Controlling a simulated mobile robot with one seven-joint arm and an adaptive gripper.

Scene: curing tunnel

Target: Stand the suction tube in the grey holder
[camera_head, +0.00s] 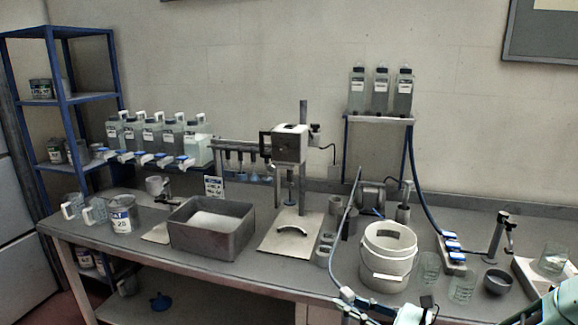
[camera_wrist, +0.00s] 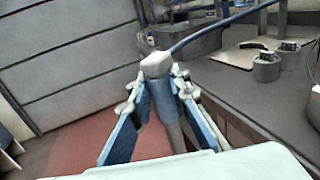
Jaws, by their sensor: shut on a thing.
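The suction tube (camera_head: 346,215) is a long, thin, slightly bent grey rod, leaning up over the bench in the head view. In the wrist view, its thin blue-grey shaft (camera_wrist: 208,30) runs to the upper right from a pale collar (camera_wrist: 157,64). My gripper (camera_head: 349,300) is shut on its blue-grey handle, at the bench's front edge; the fingers (camera_wrist: 162,100) close on both sides of it in the wrist view.
A white bucket (camera_head: 388,270) stands right of the tube, with clear beakers (camera_head: 462,288) and a dark bowl (camera_head: 498,281) beyond. Small grey cylinders (camera_head: 324,256) stand left of it, near a mixer stand (camera_head: 290,145). A grey bin (camera_head: 180,235) is farther left.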

